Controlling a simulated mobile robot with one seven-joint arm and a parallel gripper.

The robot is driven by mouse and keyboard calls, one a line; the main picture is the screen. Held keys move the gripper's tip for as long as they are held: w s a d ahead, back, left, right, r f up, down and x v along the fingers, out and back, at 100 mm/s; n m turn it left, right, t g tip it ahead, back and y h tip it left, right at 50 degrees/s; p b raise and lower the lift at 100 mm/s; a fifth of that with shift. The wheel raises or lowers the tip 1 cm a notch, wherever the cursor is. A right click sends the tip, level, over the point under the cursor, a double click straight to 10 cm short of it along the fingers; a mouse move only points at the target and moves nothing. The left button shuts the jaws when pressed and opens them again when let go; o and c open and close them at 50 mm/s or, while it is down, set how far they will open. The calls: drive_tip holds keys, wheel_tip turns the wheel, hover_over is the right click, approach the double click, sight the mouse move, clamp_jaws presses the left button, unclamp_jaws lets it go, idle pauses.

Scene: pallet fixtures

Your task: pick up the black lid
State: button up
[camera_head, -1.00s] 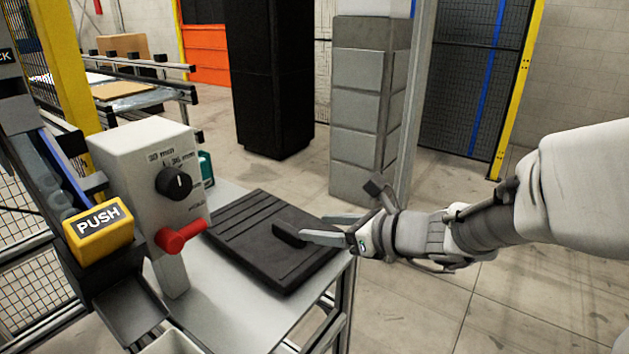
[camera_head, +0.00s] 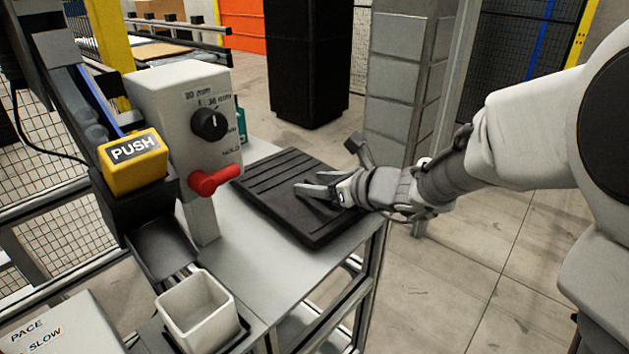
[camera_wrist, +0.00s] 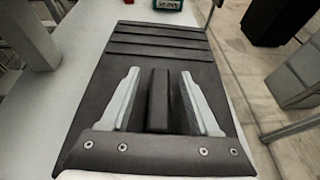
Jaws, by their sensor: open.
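The black lid (camera_head: 277,226) lies flat on the grey table, with ridges across its far part. It fills the middle of the wrist view (camera_wrist: 158,52). Its raised black handle (camera_wrist: 158,100) stands between my two fingers in the wrist view, with a gap on each side. My gripper (camera_head: 312,190) is open over the lid, coming in from the right; it also shows in the wrist view (camera_wrist: 159,100). In the head view the fingers largely hide the handle. I cannot tell how low the fingertips reach beside it.
A white control box (camera_head: 185,110) with a black knob and red lever (camera_head: 215,180) stands left of the lid. A yellow PUSH button (camera_head: 133,160) and a white square cup (camera_head: 198,312) are further left. A green item (camera_wrist: 168,5) sits beyond the lid.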

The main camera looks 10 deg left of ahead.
drive_tip(key=shift+c, duration=0.3)
clamp_jaws()
drive_tip(key=shift+r, duration=0.1)
idle(1.0)
